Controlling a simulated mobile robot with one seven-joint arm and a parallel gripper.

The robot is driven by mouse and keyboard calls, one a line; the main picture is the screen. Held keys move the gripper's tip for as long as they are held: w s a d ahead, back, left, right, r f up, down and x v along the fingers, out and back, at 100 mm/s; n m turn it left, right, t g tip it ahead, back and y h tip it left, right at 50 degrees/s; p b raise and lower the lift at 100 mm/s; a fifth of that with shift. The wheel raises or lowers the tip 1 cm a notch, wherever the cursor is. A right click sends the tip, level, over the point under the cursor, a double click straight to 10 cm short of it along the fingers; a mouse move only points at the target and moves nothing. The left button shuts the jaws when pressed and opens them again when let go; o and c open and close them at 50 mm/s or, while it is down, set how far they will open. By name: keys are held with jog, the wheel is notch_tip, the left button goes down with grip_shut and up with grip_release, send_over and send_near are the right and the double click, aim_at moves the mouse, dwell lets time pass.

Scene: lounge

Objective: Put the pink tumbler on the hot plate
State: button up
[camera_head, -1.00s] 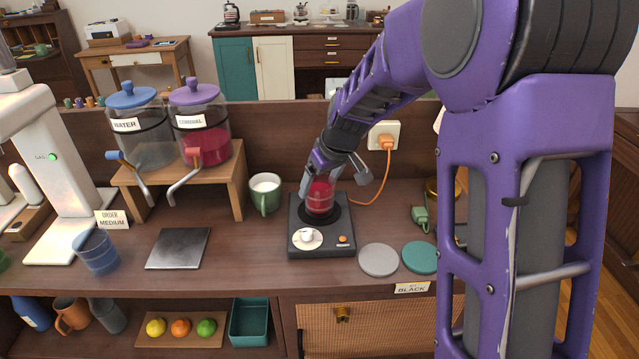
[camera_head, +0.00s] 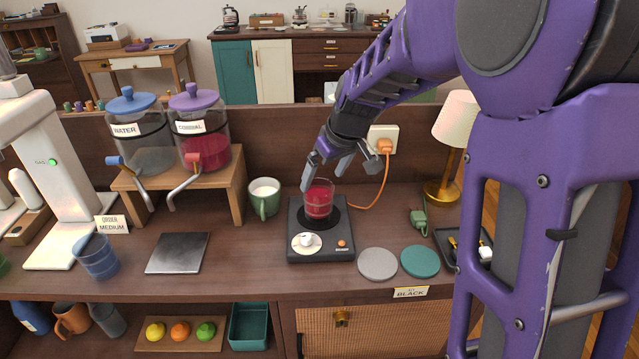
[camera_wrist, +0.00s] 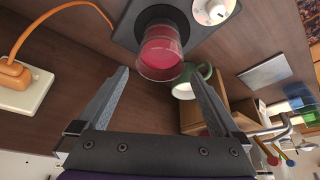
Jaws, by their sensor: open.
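The pink tumbler (camera_head: 319,200), clear with red liquid in it, stands upright on the round dark plate of the hot plate (camera_head: 322,246). My gripper (camera_head: 325,172) is open, above and behind the tumbler, and apart from it. In the wrist view the tumbler (camera_wrist: 161,55) shows beyond the spread fingers (camera_wrist: 160,100), with nothing between them. The hot plate (camera_wrist: 185,12) is at the top of that view, with its white dial showing.
A green mug (camera_head: 264,197) stands left of the hot plate. Grey (camera_head: 377,264) and teal (camera_head: 420,261) discs lie at its right. The orange cord (camera_head: 376,187) runs behind to a wall socket. A lamp (camera_head: 455,125) stands at the right. Dispensers (camera_head: 203,140) stand at the left.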

jog(key=v, duration=0.6)
jog(key=shift+s+r+p, duration=0.2)
jog(key=shift+r+p, duration=0.1)
jog(key=shift+r, duration=0.05)
jog(key=shift+f, duration=0.1)
